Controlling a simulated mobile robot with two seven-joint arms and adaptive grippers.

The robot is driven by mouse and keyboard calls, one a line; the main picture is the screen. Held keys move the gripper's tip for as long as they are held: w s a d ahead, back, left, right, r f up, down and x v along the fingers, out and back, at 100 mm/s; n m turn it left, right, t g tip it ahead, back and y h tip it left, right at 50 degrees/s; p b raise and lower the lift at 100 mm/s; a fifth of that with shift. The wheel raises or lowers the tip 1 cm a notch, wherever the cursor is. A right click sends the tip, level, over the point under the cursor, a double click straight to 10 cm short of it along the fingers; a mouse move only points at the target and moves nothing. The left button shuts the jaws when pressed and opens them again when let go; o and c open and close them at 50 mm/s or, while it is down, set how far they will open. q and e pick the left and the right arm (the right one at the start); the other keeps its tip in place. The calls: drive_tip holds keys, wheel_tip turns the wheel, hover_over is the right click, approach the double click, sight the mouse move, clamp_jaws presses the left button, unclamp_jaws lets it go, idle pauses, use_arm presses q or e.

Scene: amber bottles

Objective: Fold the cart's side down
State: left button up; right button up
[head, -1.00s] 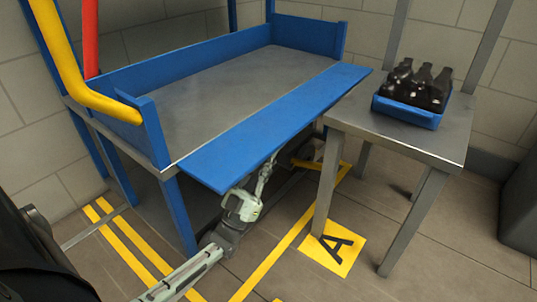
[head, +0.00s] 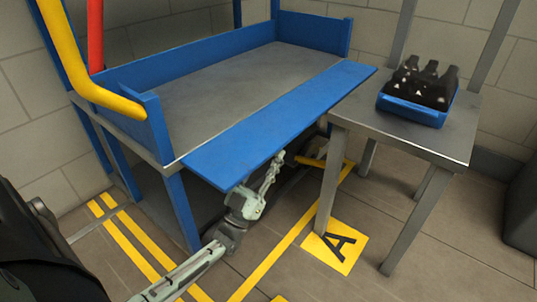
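The cart (head: 172,205) is blue with a grey metal bed (head: 225,85). Its long near side (head: 285,125) is a blue panel that lies folded outward from the bed edge, roughly level or sloping slightly. The cart's other visible sides (head: 190,58) stand upright. My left arm reaches in from the bottom, and my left gripper (head: 276,165) is under the outer edge of the folded panel, partly hidden by it. I cannot tell whether its fingers are open or touch the panel. My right gripper is not in view.
A grey metal table (head: 425,142) stands close to the panel's right end. On it is a blue crate (head: 410,110) with several dark bottles (head: 430,88). A yellow floor mark with an A (head: 335,243) lies below. Yellow (head: 80,80) and red (head: 95,35) pipes stand at left.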

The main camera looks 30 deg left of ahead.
use_arm(q)
drive_tip(key=v, duration=1.1)
drive_tip(key=shift+s+f, duration=0.25)
drive_tip(key=shift+f, duration=0.05)
